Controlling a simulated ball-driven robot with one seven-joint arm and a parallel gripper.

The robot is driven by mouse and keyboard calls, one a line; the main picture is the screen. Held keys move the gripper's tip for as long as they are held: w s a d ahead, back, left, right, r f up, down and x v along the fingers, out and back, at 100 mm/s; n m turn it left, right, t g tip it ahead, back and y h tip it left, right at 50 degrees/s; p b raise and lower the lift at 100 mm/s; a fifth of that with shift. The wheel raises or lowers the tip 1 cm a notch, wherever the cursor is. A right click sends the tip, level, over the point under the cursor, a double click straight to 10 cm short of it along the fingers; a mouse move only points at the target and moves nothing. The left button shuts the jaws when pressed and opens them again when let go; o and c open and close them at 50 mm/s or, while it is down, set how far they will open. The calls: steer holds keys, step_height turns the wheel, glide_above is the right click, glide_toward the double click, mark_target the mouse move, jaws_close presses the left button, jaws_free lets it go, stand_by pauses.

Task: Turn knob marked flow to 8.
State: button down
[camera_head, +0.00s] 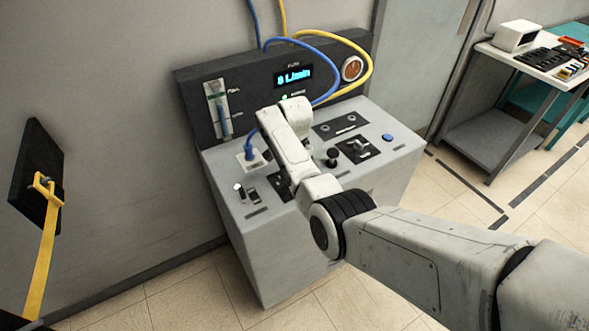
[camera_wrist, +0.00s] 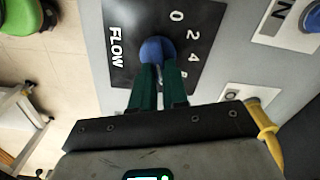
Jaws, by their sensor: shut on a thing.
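The flow knob (camera_wrist: 157,50) is blue and sits on a black plate (camera_wrist: 124,22) marked FLOW in the wrist view. The digits 0, 2 and 4 show beside it, with another partly hidden digit below. My gripper (camera_wrist: 158,72) has green fingers, shut on the knob from below in that view. The knob's pointer cannot be made out. In the head view my arm covers the knob and the fingers. The display (camera_head: 293,76) on the console's back panel reads 8 L/min.
The grey console (camera_head: 270,260) stands against the wall. Blue (camera_head: 325,44) and yellow (camera_head: 366,52) hoses loop over its back panel. A black knob (camera_head: 332,157) and a blue button (camera_head: 388,137) are on its top. A side table (camera_head: 520,58) stands at right.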

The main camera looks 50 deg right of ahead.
steer(key=shift+w+r, duration=0.1)
stand_by(0.4)
steer(key=c, duration=1.1)
jaws_free()
steer(key=shift+c, duration=0.2)
step_height(320, 180, up, 11)
steer(key=shift+b, duration=0.4)
steer(key=s+a+f+n, duration=0.1)
steer(key=s+f, duration=0.1)
steer(key=s+a+f+n, duration=0.1)
steer(key=s+f, duration=0.1)
steer(key=f, duration=0.1)
steer(key=s+a+f+n, duration=0.1)
steer(key=s+a+f, duration=0.1)
steer(key=f, duration=0.1)
steer(key=shift+s+h, duration=0.2)
steer(key=shift+h, duration=0.1)
steer(key=s+a+f+n, duration=0.1)
steer(key=s+a+n, duration=0.3)
steer(key=s, duration=0.5)
steer(key=s+a+f+n, duration=0.2)
steer(key=s+a+n, duration=0.3)
steer(key=s, duration=0.5)
steer(key=s+a+f+n+t, duration=0.1)
steer(key=s+a+f+n, duration=0.1)
steer(key=s+a+n, duration=0.3)
steer(key=s, duration=0.4)
steer(key=shift+s+a, duration=0.25)
steer(key=shift+a, duration=0.1)
